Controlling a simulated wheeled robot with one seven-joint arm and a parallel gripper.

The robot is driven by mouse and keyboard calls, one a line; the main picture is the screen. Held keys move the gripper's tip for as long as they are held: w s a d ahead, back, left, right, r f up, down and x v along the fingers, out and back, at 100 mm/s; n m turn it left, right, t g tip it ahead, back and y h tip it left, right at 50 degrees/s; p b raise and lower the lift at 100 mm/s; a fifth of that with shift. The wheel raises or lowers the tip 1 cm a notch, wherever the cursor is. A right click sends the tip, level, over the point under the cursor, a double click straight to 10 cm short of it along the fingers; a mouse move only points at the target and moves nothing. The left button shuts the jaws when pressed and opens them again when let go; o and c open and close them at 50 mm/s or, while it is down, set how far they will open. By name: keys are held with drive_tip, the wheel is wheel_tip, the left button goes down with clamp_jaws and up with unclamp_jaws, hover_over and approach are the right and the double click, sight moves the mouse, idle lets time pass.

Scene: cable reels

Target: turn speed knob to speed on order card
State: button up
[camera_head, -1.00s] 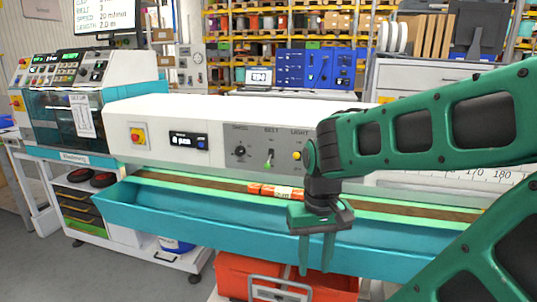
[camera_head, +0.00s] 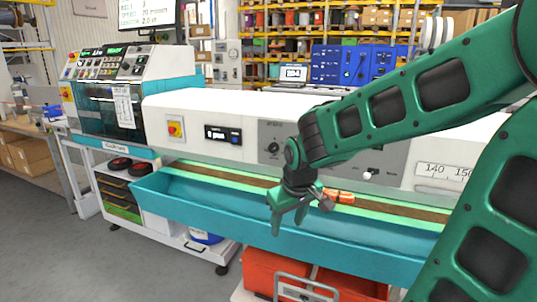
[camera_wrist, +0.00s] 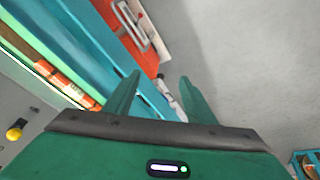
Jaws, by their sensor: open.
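The dark round speed knob (camera_head: 272,146) sits on the grey panel of the white machine housing in the head view. Its label and pointer are too small to read. My gripper (camera_head: 288,222) is open and empty, below the knob and in front of the teal trough, with its fingers pointing down and tilted. In the wrist view its two fingers (camera_wrist: 158,78) stand apart with nothing between them. A screen (camera_head: 150,14) at the top shows belt, speed and length lines, the speed seemingly 20 m/min. A white paper (camera_head: 125,105) hangs on the left machine. My arm hides part of the panel.
An orange piece (camera_head: 338,196) lies on the belt just right of my gripper. The teal trough (camera_head: 215,211) runs along the front. Red crates (camera_head: 275,272) stand below. A red stop button (camera_head: 174,129) and small display (camera_head: 222,134) are left of the knob. Floor at left is clear.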

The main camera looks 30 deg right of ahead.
drive_tip(key=w+d+f+n+h, duration=0.2)
drive_tip(key=w+d+f, duration=0.15)
drive_tip(key=w, duration=0.55)
drive_tip(key=n+t+h, duration=0.7)
drive_tip(key=n+h, duration=0.5)
drive_tip(key=n, duration=0.1)
approach(272, 149)
drive_tip(key=x, duration=0.8)
drive_tip(key=shift+w+d, duration=0.2)
drive_tip(key=shift+w, duration=0.1)
drive_tip(key=c, duration=1)
drive_tip(key=shift+a+f, duration=0.1)
drive_tip(key=shift+a, duration=0.2)
drive_tip(key=shift+c, duration=0.2)
drive_tip(key=shift+d, duration=0.3)
